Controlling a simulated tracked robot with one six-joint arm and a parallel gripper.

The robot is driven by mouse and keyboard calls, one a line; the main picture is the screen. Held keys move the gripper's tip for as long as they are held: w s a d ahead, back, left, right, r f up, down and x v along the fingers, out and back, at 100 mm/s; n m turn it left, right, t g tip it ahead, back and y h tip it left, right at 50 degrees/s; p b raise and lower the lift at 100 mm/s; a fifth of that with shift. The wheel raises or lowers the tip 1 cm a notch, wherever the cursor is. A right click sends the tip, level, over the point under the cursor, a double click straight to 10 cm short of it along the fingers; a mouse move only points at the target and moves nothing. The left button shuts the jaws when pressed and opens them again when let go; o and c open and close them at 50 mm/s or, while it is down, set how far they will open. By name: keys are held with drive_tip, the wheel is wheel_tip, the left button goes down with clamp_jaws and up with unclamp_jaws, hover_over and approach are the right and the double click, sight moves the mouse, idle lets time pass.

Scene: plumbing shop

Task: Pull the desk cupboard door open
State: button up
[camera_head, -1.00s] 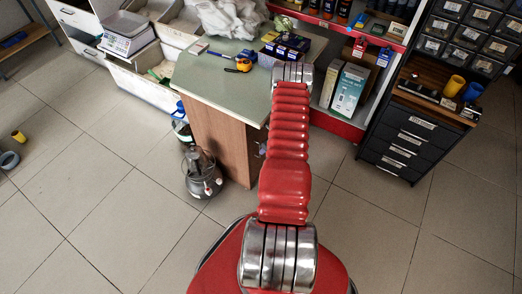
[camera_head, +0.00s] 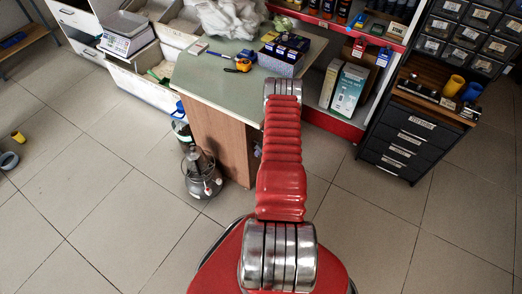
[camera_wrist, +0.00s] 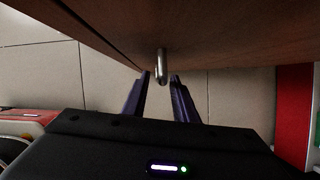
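The desk (camera_head: 215,85) has a green-grey top and a wooden side panel. The cupboard door on its right side is mostly hidden by my arm in the head view. In the wrist view, a brown wooden surface (camera_wrist: 215,30) fills the top, and a short metal handle (camera_wrist: 161,62) sticks out from it. My gripper (camera_wrist: 160,76) is open. Its two dark fingers point at the handle, which lies between the fingertips in the picture, with gaps on both sides. I cannot tell how deep the handle sits between them. My gripper is hidden in the head view.
A dark drawer cabinet (camera_head: 399,140) stands at the right. A red-edged shelf (camera_head: 335,124) is behind the desk's right side. Tape measures (camera_head: 243,62) and boxes lie on the desktop. The tiled floor at front right is clear.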

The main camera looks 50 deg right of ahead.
clamp_jaws()
idle(1.2)
